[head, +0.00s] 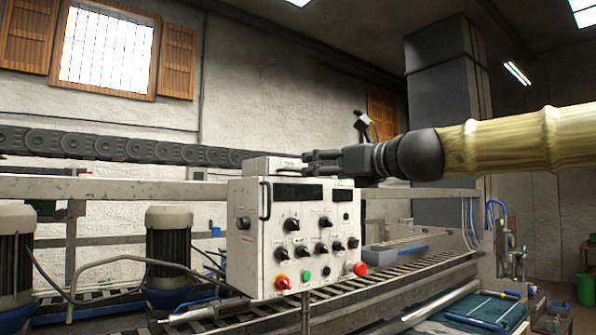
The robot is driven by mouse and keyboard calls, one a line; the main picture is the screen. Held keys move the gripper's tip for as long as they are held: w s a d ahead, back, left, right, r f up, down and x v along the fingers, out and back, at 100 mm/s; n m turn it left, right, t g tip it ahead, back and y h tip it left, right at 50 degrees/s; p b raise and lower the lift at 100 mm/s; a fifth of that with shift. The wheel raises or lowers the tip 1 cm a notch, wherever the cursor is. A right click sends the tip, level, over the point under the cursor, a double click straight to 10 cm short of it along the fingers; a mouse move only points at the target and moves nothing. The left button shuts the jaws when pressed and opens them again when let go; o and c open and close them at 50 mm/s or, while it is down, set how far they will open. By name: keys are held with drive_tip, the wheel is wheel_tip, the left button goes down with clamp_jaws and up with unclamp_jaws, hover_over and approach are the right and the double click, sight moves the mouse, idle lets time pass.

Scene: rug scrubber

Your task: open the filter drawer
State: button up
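A pale grey control box (297,262) with black knobs stands in the middle of the head view. A small pale box (272,166) with faint lettering sits on its top. A thin black handle (265,200) is upright at the upper left of the front panel. I cannot tell for sure which part is the filter drawer. My gripper (308,163) reaches in from the right, level with the small box and just right of it in the picture. Its dark fingers point left. Touch and finger gap are not clear, and I see nothing held.
The panel carries a red button (360,269) and a green one (306,276). Grey-capped motors (168,250) stand at the left. A rail (130,189) runs behind the box. A slatted conveyor (400,272) and a folded teal rug (480,312) lie at the lower right.

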sight(299, 171)
drive_tip(key=shift+p+x, duration=1.45)
drive_tip(key=shift+x, duration=3.8)
drive_tip(key=shift+f, duration=0.1)
drive_tip(key=shift+s, duration=0.1)
drive_tip(key=c, duration=1.2)
clamp_jaws()
